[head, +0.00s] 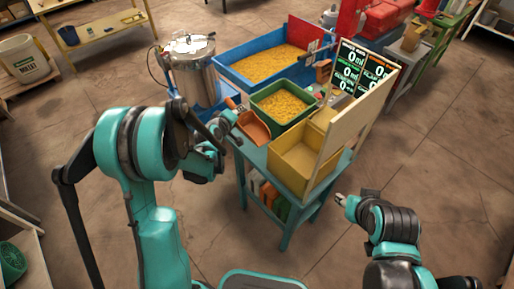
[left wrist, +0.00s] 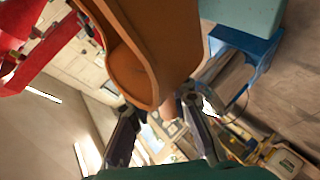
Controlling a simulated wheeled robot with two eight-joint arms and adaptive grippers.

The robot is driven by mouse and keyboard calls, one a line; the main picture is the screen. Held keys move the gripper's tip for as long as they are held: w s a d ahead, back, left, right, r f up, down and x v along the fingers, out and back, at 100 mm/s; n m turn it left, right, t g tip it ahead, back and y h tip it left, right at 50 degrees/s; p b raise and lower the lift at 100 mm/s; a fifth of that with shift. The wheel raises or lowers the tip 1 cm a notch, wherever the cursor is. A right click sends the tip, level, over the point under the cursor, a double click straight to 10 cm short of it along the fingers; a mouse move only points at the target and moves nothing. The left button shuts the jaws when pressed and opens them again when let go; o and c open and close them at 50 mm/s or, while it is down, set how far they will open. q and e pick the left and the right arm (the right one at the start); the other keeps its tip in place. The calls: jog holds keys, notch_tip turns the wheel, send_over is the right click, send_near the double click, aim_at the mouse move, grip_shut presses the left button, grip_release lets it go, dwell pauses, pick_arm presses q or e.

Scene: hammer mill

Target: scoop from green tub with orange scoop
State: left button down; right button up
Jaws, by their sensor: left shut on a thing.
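The green tub (head: 257,96) stands on the teal table and is filled with yellow grain (head: 281,105). The orange scoop (head: 254,127) is in my left gripper (head: 226,127), just left of and in front of the tub. In the left wrist view the scoop (left wrist: 150,45) fills the upper middle, and the left gripper (left wrist: 168,125) is shut on its handle. The scoop's bowl looks empty in the left wrist view. My right gripper (head: 342,200) is in front of the table at the right, away from the tub; its fingers are too small to judge.
A yellow bin (head: 293,172) with a tall wooden board stands right beside the tub on the teal table (head: 254,158). A blue trough (head: 232,77) of grain lies behind. A steel vessel (head: 192,75) stands at the left. A dark display (head: 358,68) shows numbers.

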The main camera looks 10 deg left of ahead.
pick_arm(q)
jog(key=shift+n+y, duration=0.3)
jog(key=x, duration=0.3)
jog(key=f+x, duration=0.1)
jog(key=x, duration=0.1)
jog(key=shift+a+f, duration=0.15)
jog(key=shift+a, duration=0.1)
notch_tip(320, 180, down, 10)
jog(key=b, duration=0.4)
jog(key=shift+s, duration=0.1)
